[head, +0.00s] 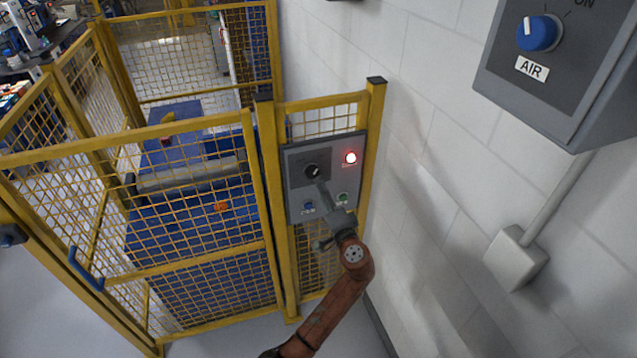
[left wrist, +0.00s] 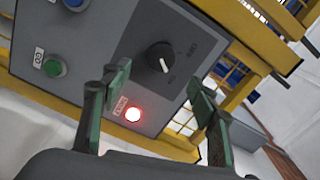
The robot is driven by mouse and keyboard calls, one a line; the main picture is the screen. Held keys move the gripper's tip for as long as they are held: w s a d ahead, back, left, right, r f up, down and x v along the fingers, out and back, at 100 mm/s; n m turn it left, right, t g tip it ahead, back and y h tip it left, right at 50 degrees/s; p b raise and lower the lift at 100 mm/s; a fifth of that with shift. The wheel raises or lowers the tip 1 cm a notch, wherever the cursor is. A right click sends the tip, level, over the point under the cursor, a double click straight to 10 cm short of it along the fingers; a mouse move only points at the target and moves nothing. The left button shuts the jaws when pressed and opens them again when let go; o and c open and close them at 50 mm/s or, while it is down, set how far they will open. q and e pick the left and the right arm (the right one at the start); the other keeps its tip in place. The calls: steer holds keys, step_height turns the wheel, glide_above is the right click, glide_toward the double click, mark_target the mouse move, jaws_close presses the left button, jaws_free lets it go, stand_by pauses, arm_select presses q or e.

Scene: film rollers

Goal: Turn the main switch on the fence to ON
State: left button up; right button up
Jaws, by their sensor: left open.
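The main switch is a round black knob (head: 311,171) with a white mark, on a grey control panel (head: 296,215) fixed to the yellow fence. In the left wrist view the knob (left wrist: 159,56) lies just beyond the fingers, its mark pointing towards the lower lettering, which is too small to read surely. My left gripper (head: 324,190) is just in front of the panel, below the knob in the head view. In the left wrist view its fingers (left wrist: 155,92) are apart, with nothing between them; the knob appears apart from them. My right gripper is not in view.
A red lamp (head: 350,158) glows on the panel, with blue (head: 308,207) and green (head: 343,198) buttons below. The yellow mesh fence (head: 190,275) encloses blue machinery at left. A grey box with a blue AIR knob (head: 539,33) hangs on the white wall at right.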

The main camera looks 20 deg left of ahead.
arm_select(q)
steer(key=shift+v, duration=1.7)
